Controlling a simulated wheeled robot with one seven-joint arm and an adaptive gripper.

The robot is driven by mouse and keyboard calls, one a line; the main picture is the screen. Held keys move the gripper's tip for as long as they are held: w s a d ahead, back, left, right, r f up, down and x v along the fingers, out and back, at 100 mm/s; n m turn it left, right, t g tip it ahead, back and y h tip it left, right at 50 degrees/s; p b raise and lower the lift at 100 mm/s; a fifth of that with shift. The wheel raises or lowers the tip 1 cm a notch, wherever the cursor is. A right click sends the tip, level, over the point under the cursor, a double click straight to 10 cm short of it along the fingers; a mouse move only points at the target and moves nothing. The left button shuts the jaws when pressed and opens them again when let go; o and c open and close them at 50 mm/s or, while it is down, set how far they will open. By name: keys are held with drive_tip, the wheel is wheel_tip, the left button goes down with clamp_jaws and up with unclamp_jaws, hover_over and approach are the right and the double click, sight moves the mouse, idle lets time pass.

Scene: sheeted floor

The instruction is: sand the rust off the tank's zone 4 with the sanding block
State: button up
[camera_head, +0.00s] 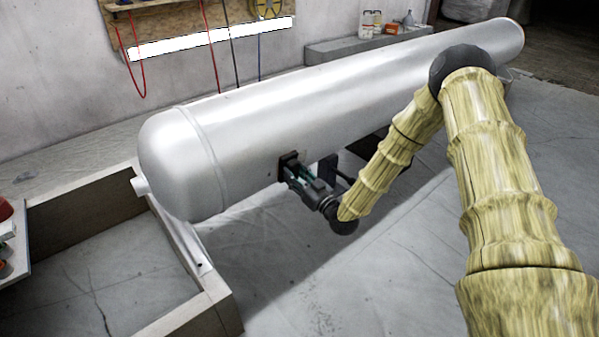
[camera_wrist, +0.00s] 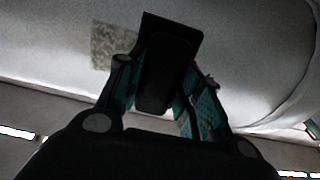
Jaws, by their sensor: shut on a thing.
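The tank (camera_head: 240,115) is a long silver cylinder lying across the head view, and its grey side fills the top of the wrist view (camera_wrist: 50,45). My gripper (camera_head: 296,174) is at the tank's lower near side, toward its left end. It is shut on the dark sanding block (camera_head: 287,161), which also shows between the fingers in the wrist view (camera_wrist: 172,55). The block is at or very close to the tank wall; contact cannot be told. A mottled grey-brown patch (camera_wrist: 108,46) shows just left of the block, partly hidden behind it. No zone number is readable.
A low frame (camera_head: 95,215) stands around the tank's left end. A grey ledge with bottles (camera_head: 371,22) and a pegboard with hanging cords (camera_head: 185,25) are behind the tank. The sheeted floor (camera_head: 330,285) in front is clear.

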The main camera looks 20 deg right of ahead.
drive_tip(key=shift+s+a+r+p, duration=0.15)
drive_tip(key=shift+s+a, duration=0.2)
drive_tip(key=shift+a, duration=0.75)
drive_tip(key=shift+s+a+f+p, duration=0.15)
drive_tip(key=shift+s+a, duration=0.15)
drive_tip(key=shift+a, duration=0.8)
drive_tip(key=shift+r, duration=0.1)
drive_tip(key=p+v, duration=0.1)
drive_tip(key=v, duration=0.5)
drive_tip(key=p+v, duration=0.1)
drive_tip(key=v, duration=0.2)
